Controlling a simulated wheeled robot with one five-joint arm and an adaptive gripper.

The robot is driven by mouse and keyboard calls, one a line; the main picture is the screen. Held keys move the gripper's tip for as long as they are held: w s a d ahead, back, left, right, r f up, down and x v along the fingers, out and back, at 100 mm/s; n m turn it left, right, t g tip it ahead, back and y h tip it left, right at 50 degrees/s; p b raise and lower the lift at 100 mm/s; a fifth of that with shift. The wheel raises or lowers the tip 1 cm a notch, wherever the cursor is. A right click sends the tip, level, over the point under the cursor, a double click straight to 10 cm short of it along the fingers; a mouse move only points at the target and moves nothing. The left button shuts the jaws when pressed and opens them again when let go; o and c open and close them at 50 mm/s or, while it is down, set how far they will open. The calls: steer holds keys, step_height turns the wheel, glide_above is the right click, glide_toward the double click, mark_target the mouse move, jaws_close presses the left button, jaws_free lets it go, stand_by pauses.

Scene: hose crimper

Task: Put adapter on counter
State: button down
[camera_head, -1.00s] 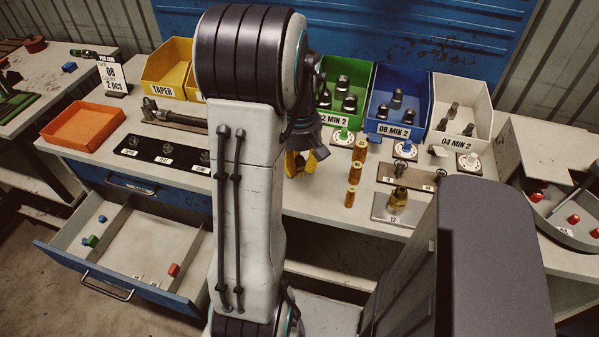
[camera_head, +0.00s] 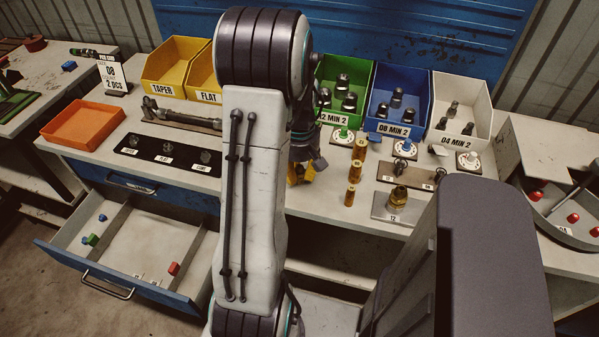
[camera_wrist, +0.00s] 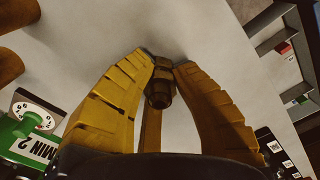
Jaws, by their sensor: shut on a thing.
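My gripper (camera_head: 301,172) reaches down over the workbench counter (camera_head: 325,201), mostly hidden behind my arm in the head view. In the wrist view, the yellow fingers of my gripper (camera_wrist: 158,65) are shut on a dark metal adapter (camera_wrist: 160,88). The adapter shows a hex-shaped part between the fingers. Its tip is at the pale counter surface (camera_wrist: 200,25). I cannot tell whether it touches the counter.
Brass cylinders (camera_head: 354,172) stand just right of my gripper. A plate with a brass fitting (camera_head: 397,198) is farther right. Green (camera_head: 345,88), blue (camera_head: 397,95) and white bins (camera_head: 460,105) stand behind. An open drawer (camera_head: 130,245) juts out at left.

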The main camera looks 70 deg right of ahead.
mark_target(300, 166)
steer(key=shift+f, duration=0.15)
steer(key=c, duration=1.5)
jaws_free()
steer(key=shift+c, duration=0.2)
steer(key=o, duration=0.4)
step_height(300, 166, up, 11)
steer(key=shift+r+p, duration=0.15)
steer(key=shift+p, duration=0.35)
steer(key=shift+w+r, duration=0.1)
steer(key=shift+r, duration=0.45)
